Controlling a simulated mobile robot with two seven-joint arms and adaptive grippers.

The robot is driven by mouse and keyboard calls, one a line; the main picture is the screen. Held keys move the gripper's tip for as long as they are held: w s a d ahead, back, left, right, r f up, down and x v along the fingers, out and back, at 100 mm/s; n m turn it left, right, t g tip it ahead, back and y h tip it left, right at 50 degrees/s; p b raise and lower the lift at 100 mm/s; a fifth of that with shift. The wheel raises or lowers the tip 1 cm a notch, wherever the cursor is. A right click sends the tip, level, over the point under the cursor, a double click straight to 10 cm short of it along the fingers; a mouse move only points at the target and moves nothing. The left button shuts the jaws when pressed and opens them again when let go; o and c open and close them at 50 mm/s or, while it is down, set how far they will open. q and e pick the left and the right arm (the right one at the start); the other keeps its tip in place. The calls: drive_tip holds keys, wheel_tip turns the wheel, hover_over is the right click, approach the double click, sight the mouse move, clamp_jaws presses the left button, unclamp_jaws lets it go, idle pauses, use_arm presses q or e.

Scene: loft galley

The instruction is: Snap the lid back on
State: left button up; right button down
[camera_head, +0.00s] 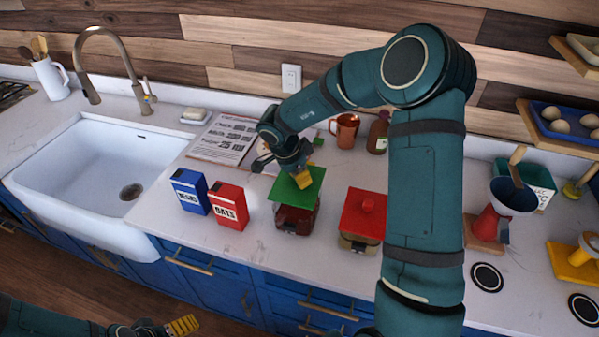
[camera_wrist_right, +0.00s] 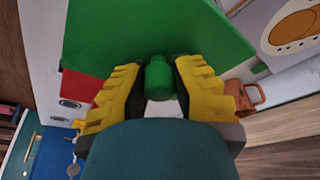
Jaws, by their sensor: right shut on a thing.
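A square green lid (camera_head: 310,184) is over a dark red canister (camera_head: 294,220) with a front clasp. I cannot tell whether the lid touches its rim. My right gripper (camera_head: 301,178) is shut on the lid's green knob, and in the right wrist view the knob (camera_wrist_right: 159,78) sits between the yellow fingers. The lid's green plate (camera_wrist_right: 150,30) fills the top of that view. A second canister (camera_head: 356,243) to the right wears a red lid (camera_head: 364,212) with a knob. My left gripper (camera_head: 183,326) is low at the bottom left, away from the counter; its opening is unclear.
A blue box (camera_head: 190,192) and a red box (camera_head: 228,206) stand left of the green-lidded canister. A copper mug (camera_head: 344,130) and a brown bottle (camera_head: 378,134) are behind. The sink (camera_head: 100,170) is at left. The front counter strip is clear.

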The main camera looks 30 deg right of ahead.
wheel_tip(320, 180, down, 2)
drive_tip(key=b, duration=0.3)
drive_tip(key=shift+f, duration=0.1)
drive_tip(key=shift+f+p, duration=0.25)
drive_tip(key=shift+p, duration=0.05)
use_arm(q)
drive_tip(key=shift+f, duration=1.55)
use_arm(e)
drive_tip(key=shift+f, duration=0.75)
use_arm(q)
drive_tip(key=shift+r+p, duration=1.65)
drive_tip(key=shift+p, duration=0.05)
use_arm(e)
drive_tip(key=shift+f, duration=0.15)
drive_tip(key=shift+c, duration=1.3)
unclamp_jaws()
drive_tip(key=shift+r, duration=3.5)
